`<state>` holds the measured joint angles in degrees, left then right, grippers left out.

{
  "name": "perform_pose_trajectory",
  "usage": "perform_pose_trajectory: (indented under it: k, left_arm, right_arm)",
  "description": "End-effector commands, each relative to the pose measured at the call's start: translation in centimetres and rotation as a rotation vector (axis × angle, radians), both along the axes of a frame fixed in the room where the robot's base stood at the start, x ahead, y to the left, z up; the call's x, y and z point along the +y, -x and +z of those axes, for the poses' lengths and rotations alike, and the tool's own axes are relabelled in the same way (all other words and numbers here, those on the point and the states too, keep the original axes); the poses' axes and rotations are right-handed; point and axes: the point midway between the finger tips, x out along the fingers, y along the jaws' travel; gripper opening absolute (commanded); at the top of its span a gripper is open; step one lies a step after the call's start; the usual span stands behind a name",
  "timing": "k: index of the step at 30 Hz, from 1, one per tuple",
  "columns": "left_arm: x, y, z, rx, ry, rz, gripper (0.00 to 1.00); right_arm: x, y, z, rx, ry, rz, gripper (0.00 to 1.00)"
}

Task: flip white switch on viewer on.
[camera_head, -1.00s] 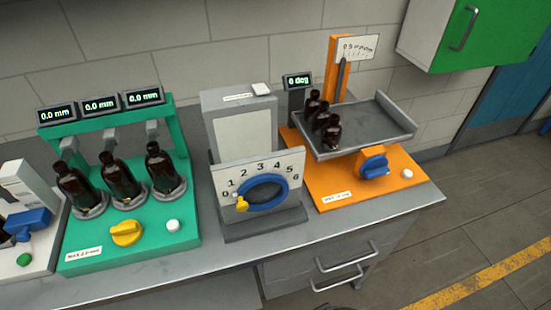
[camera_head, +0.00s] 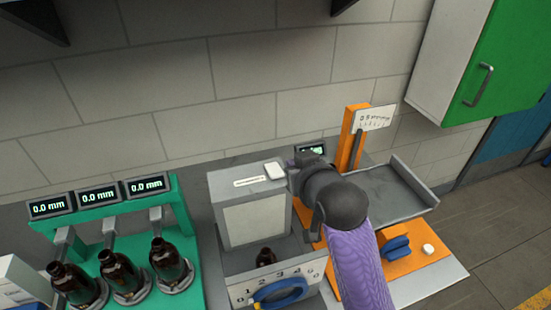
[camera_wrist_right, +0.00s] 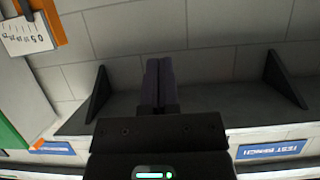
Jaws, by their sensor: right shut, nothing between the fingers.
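The viewer (camera_head: 226,192) is a grey box with a pale front pane, standing near the wall in the head view. Its white switch (camera_head: 274,171) is a small rocker on the top right of the box, beside a small label. My right gripper (camera_head: 297,172) is just right of the switch and the box's top edge; whether it touches them I cannot tell. Its two dark fingers are together and empty in the right wrist view (camera_wrist_right: 159,84). The wrist view shows neither the viewer nor the switch. My left gripper is not in view.
A dark bottle (camera_head: 266,257) stands before the pane, behind the numbered dial panel (camera_head: 240,291). A green stand (camera_head: 98,208) with dark bottles is at left. An orange stand (camera_head: 420,262) with a grey tray (camera_head: 385,188) is at right, partly hidden by my arm.

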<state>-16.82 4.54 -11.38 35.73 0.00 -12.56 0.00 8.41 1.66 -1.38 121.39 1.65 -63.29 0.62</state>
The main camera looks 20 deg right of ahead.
Motion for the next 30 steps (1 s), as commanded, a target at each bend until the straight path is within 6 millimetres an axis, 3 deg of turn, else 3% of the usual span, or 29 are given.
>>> perform_pose_trajectory:
  k: [8, 22, 30]
  left_arm:
    - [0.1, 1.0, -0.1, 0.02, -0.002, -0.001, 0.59]
    - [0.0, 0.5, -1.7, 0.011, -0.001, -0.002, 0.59]
    - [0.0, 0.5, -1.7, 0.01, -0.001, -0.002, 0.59]
  right_arm:
    - [0.0, -0.5, -0.3, 0.001, 0.0, 0.0, 0.0]
    - [0.3, -9.2, -4.3, 0.002, 0.0, 0.0, 0.0]
    - [0.3, -8.4, -7.8, 0.003, 0.0, 0.0, 0.0]
